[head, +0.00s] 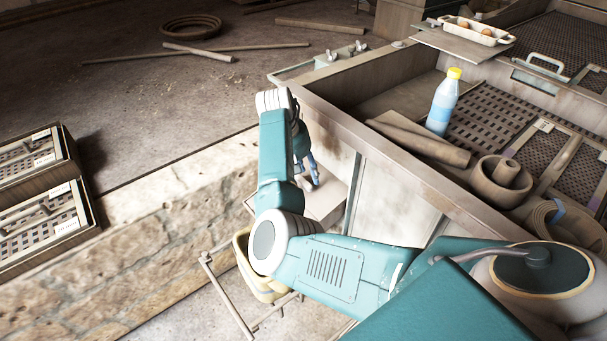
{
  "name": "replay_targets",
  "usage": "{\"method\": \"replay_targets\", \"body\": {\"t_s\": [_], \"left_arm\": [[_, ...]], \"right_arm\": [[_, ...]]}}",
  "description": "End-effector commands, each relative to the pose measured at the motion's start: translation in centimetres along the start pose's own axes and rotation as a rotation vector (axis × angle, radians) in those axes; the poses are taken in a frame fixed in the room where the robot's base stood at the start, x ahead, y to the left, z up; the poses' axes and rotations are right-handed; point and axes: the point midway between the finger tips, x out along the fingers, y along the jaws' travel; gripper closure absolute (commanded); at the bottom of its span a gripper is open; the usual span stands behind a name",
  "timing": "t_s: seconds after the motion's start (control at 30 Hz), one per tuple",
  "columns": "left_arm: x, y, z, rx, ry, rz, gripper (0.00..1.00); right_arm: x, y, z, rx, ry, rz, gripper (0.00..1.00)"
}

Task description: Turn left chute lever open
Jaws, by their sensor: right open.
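My right arm reaches in from the lower right and bends up beside the wooden machine's side wall. My right gripper (312,172) is partly hidden behind my own forearm. It points down over a small pale wooden box or chute (325,203) that sticks out from the machine's side. The gripper is open, and I see nothing held in it. I cannot make out the left chute lever; it may be hidden by my arm or gripper. My left gripper is not in view.
The wooden machine frame (375,158) fills the right, with a blue bottle (442,104) and a wooden pulley (500,180) on top. A yellowish bucket (243,262) stands below my arm. A stone ledge (170,235) and stacked crates (40,190) lie left. Floor behind is mostly open.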

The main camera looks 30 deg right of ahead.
Motion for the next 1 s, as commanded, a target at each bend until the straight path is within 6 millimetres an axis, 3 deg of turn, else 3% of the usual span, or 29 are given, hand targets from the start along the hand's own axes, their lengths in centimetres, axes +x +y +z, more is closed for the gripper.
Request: {"method": "replay_targets", "body": {"t_s": [0.03, 0.13, 0.37, 0.6, 1.0], "left_arm": [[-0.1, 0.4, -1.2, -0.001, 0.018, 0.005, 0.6], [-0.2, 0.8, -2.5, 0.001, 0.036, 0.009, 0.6], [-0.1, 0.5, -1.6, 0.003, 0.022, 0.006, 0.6], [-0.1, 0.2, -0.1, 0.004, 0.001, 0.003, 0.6], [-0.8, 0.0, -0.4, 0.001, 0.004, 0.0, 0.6]], "right_arm": [[0.3, 0.0, 0.0, 0.0, -0.001, -0.001, 0.56], [0.8, 0.0, 0.0, 0.0, 0.0, 0.0, 0.56], [0.8, 0.0, 0.0, 0.001, 0.0, 0.0, 0.56], [0.8, 0.0, 0.0, 0.001, 0.0, -0.001, 1.0], [0.6, 0.0, 0.1, 0.058, -0.002, 0.0, 1.0]]}}
